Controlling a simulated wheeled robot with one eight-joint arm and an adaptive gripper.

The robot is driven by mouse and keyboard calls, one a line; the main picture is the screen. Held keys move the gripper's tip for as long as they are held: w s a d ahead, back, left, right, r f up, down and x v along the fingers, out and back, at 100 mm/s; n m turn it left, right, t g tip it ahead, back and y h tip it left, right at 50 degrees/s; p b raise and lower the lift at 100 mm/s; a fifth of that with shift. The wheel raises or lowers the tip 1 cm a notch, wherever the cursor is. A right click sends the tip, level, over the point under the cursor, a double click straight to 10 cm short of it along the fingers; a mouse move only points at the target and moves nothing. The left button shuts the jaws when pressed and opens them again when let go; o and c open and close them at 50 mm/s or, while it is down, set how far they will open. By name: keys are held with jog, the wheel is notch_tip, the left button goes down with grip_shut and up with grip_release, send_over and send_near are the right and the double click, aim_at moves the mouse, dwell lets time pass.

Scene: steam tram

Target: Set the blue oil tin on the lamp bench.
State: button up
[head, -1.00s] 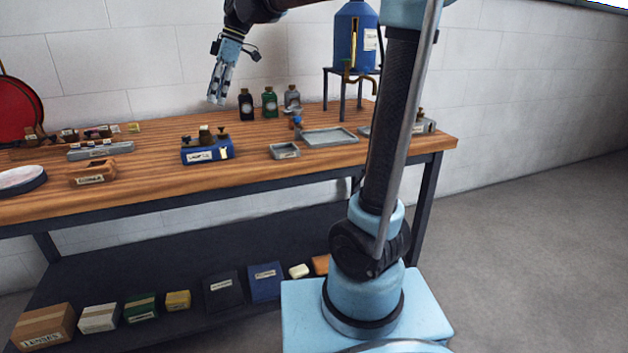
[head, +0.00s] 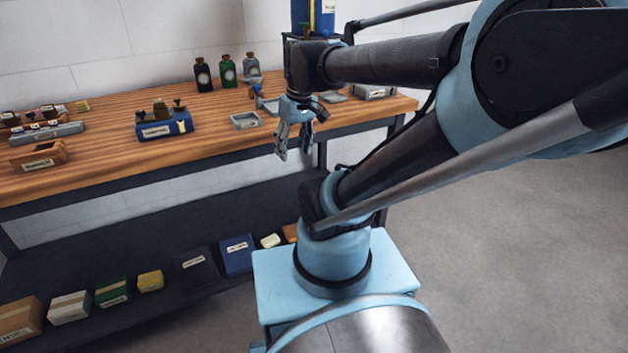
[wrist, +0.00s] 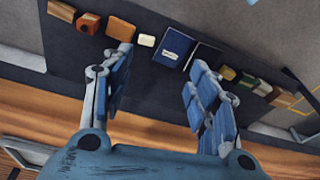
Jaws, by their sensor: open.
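A blue tin-like box with a pale label (head: 238,254) sits on the dark lower shelf; it also shows in the wrist view (wrist: 174,48). Its label is too small to read, so I cannot tell if it is the oil tin. A blue labelled holder (head: 164,125) with small knobs stands on the wooden bench top (head: 100,160). My gripper (head: 293,157) is open and empty, pointing down near the front edge of the bench, above and apart from the shelf box. In the wrist view my gripper (wrist: 155,95) has its fingers spread either side of the shelf row.
A dark box (head: 198,268), a yellow box (head: 150,281) and a green box (head: 113,291) stand left of the blue box; a white block (head: 271,240) is to its right. Bottles (head: 228,70) and a small tray (head: 246,120) are on the bench. Floor at right is clear.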

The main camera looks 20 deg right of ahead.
jog(key=s+d+f+m+h, duration=0.1)
jog(key=s+d+f+m, duration=0.3)
jog(key=s+f, duration=0.2)
notch_tip(320, 180, down, 2)
jog(key=shift+d+f, duration=0.15)
jog(key=shift+d, duration=0.15)
